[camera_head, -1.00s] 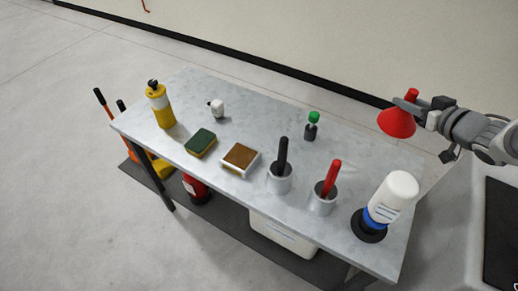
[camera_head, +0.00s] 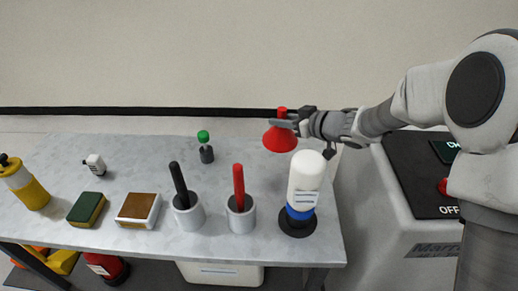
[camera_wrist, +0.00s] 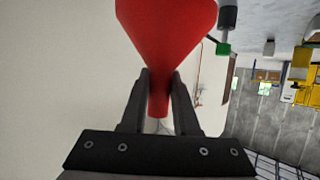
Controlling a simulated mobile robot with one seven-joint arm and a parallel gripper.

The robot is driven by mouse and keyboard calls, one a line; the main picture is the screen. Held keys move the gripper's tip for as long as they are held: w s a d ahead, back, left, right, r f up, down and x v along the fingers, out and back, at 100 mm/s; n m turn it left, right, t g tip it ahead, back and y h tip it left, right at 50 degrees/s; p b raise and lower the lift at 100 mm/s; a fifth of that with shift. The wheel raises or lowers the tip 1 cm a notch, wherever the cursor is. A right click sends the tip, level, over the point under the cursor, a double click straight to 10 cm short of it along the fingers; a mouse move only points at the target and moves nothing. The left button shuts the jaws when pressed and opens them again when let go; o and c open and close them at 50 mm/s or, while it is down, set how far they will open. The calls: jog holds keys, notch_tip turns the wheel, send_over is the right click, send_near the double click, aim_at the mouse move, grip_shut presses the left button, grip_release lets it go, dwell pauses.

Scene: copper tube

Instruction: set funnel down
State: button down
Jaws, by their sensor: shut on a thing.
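The red funnel (camera_head: 280,138) is held in my gripper (camera_head: 284,121) at the far right part of the table, its wide mouth facing down and its narrow stem up. In the wrist view the two fingers are shut on the stem of the funnel (camera_wrist: 166,40). In the head view the funnel appears above the table's back right area, behind the white bottle. I cannot tell the exact gap between its rim and the tabletop.
The grey table (camera_head: 130,160) holds a white bottle (camera_head: 305,180) on a black base, two cups with a red handle (camera_head: 239,187) and a black handle (camera_head: 179,184), a green-capped bottle (camera_head: 206,150), a sponge (camera_head: 86,209) and a yellow bottle (camera_head: 24,184). Bare tabletop lies behind the cups.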

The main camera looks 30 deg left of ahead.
notch_tip(320, 180, down, 9)
jog(key=b, duration=0.3)
jog(key=shift+f, duration=0.1)
jog(key=shift+f+b, duration=0.15)
jog(key=shift+b, duration=0.15)
jog(key=c, duration=0.7)
grip_release()
jog(key=shift+o, duration=0.2)
jog(key=shift+r, duration=0.2)
jog(key=shift+d+r, duration=0.2)
jog(key=shift+d, duration=0.1)
jog(key=p+v, duration=0.3)
jog(key=v, duration=0.8)
jog(key=shift+d, duration=0.15)
